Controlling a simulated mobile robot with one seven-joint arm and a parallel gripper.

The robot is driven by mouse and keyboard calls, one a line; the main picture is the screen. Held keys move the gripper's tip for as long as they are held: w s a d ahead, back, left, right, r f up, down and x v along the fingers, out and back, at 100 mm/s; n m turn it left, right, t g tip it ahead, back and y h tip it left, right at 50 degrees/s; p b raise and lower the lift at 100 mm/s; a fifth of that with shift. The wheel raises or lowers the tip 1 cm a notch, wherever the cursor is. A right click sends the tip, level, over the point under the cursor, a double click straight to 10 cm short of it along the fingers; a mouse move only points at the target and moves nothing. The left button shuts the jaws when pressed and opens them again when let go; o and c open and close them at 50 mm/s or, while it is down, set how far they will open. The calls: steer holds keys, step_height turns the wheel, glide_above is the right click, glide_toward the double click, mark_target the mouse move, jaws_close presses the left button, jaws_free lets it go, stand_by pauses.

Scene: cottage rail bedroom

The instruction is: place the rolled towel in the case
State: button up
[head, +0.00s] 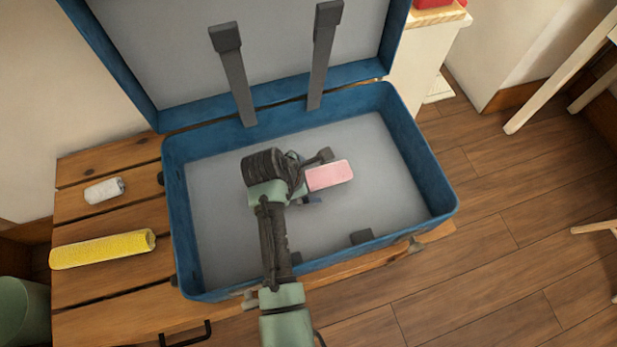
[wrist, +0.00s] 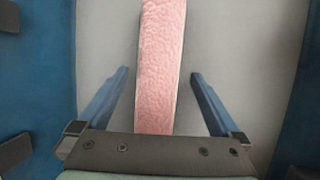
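The open blue case (head: 430,165) lies on the wooden surface, its lid raised at the back. A pink, fuzzy-textured rolled towel (head: 330,175) is inside it, seemingly on the grey floor, right of centre. In the wrist view the pink towel (wrist: 162,60) runs lengthwise between my fingers, with a visible gap on each side. My gripper (wrist: 159,75) is open and not touching it on either side. In the head view my gripper (head: 311,180) is low inside the case, and my wrist hides the towel's left end.
A yellow textured roll (head: 102,249) and a small white roll (head: 104,190) lie on the slatted wooden surface (head: 110,295) left of the case. Two dark straps (head: 236,80) (head: 320,60) slope from the lid to the case's back. Much of the case floor is bare.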

steer(key=shift+r, duration=0.15)
steer(key=p+v, duration=0.4)
steer(key=v, duration=0.8)
steer(key=shift+p, duration=0.3)
